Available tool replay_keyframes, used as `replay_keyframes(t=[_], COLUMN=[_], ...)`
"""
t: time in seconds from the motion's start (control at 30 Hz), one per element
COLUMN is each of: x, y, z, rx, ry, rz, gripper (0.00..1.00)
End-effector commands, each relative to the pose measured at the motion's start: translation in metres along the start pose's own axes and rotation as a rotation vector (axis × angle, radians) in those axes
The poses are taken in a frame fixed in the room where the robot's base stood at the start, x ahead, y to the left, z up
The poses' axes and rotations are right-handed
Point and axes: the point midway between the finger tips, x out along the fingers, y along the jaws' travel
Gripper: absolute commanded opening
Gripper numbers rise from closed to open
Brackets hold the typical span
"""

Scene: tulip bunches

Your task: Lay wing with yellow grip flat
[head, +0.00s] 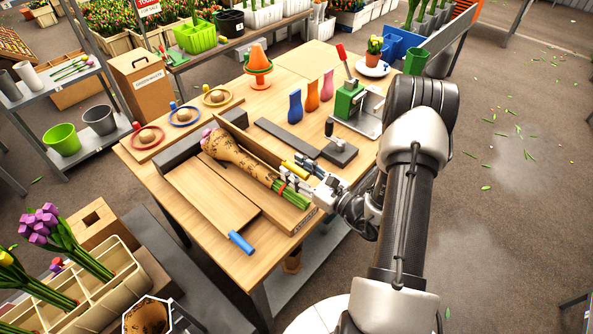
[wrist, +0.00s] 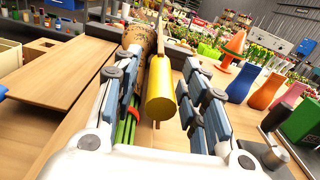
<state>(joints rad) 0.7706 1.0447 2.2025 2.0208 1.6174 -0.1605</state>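The wing with the yellow grip (head: 250,139) stands on edge along the right side of the wrapped bunch, seen as a thin wooden board. Its yellow grip (head: 294,170) points toward my gripper (head: 304,179). In the wrist view the yellow grip (wrist: 161,98) lies between the fingers of my gripper (wrist: 160,92), with gaps on both sides. My gripper is open. The brown-paper bunch (head: 229,149) of purple tulips lies in the wooden fixture, green stems toward the front. The other wing (head: 212,194), with a blue grip (head: 241,242), lies flat at the left.
Right of the standing wing lie a dark flat bar (head: 285,137) and a dark block with a knob (head: 339,152). Small vases (head: 312,95) and a green press (head: 348,101) stand farther back. Straw hats (head: 183,115) sit along the left back edge.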

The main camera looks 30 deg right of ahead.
Motion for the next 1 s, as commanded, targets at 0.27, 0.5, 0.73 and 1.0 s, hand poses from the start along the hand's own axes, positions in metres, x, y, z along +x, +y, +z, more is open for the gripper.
replay_keyframes(t=[0.27, 0.5, 0.73, 1.0], x=[-0.0003, -0.0005, -0.0005, -0.0006], y=[0.0000, 0.0000, 0.0001, 0.0001], z=[0.0000, -0.0001, -0.0001, -0.0003], rx=[0.000, 0.000, 0.000, 0.000], ry=[0.000, 0.000, 0.001, 0.001], rz=[0.000, 0.000, 0.000, 0.000], gripper=[0.31, 0.15, 0.00, 0.00])
